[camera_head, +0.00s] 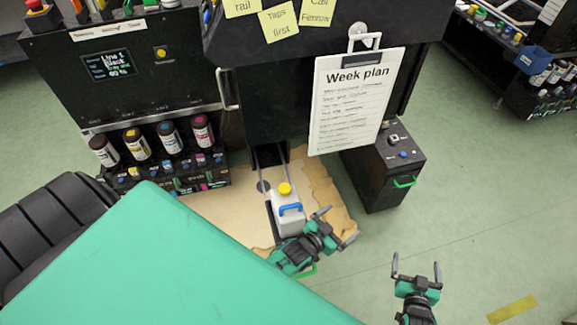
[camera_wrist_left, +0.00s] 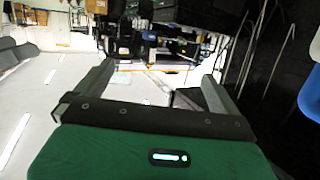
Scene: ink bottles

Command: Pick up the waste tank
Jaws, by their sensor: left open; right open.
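The waste tank (camera_head: 288,219) is a pale canister with a yellow cap (camera_head: 285,189) and a blue handle (camera_head: 290,208). It stands upright on the rails below the machine in the head view. My left gripper (camera_head: 337,227) is open and empty, just right of and nearer than the tank, its fingers pointing away to the right. Its arm overlaps the tank's lower front. In the left wrist view, the open jaws (camera_wrist_left: 150,85) hold nothing, and a blue part (camera_wrist_left: 311,92), seemingly the handle, shows at the right edge. My right gripper (camera_head: 416,263) is open and empty over the floor.
A Week plan clipboard (camera_head: 352,105) hangs above. Several ink bottles (camera_head: 168,137) stand at left.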

